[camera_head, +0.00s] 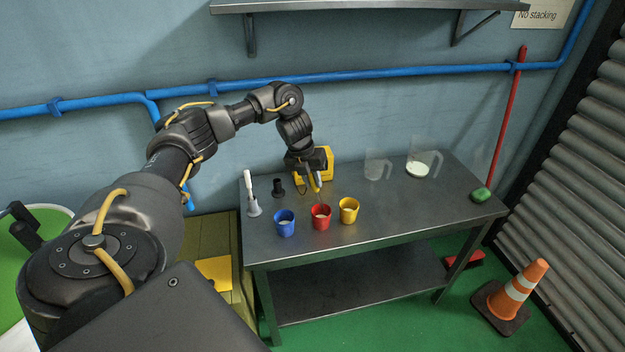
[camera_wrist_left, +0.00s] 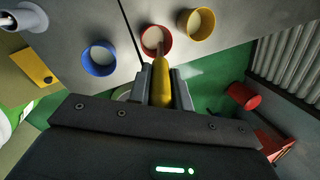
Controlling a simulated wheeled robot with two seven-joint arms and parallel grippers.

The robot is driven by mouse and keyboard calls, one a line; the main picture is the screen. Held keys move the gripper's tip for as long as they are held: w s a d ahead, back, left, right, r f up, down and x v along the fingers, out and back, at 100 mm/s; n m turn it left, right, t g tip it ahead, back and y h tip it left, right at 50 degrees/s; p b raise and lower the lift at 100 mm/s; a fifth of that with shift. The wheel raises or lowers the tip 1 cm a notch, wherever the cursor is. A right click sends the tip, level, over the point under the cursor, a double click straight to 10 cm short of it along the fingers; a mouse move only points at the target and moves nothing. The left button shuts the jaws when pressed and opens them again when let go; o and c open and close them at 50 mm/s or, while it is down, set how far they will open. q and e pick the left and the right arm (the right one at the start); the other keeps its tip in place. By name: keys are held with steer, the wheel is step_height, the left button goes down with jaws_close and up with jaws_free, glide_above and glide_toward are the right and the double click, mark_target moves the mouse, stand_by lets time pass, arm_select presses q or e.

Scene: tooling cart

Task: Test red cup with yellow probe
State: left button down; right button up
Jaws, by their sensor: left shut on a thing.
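The red cup (camera_head: 321,222) stands upright on the metal table, between a blue cup (camera_head: 285,228) and a yellow cup (camera_head: 349,214). It holds pale contents. My left gripper (camera_head: 314,183) is above and behind the red cup, shut on the yellow probe (camera_wrist_left: 162,84). In the left wrist view, the probe's thin tip points at the red cup (camera_wrist_left: 146,47) and overlaps its opening. I cannot tell whether the tip touches the contents. A yellow boxy device (camera_head: 326,163) stands behind the gripper, partly hidden by it. My right gripper is out of view.
Two clear jugs (camera_head: 374,167) (camera_head: 418,160) are at the back right. A green item (camera_head: 481,195) lies at the right edge. The table's right front is clear.

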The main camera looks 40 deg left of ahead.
arm_select(q)
steer(key=shift+s+a+f+b+x, duration=0.2)
steer(key=shift+b+x, duration=0.4)
steer(key=shift+x, duration=0.6)
steer(key=shift+s+a+r+b+x, duration=0.2)
steer(key=shift+b+x, duration=0.45)
steer(key=shift+x, duration=0.6)
steer(key=shift+s+a+f+b+x, duration=0.1)
steer(key=shift+s+f+b+x, duration=0.15)
steer(key=shift+b+x, duration=0.65)
steer(key=shift+f+p, duration=0.25)
steer(key=shift+p, duration=0.1)
steer(key=shift+r, duration=0.1)
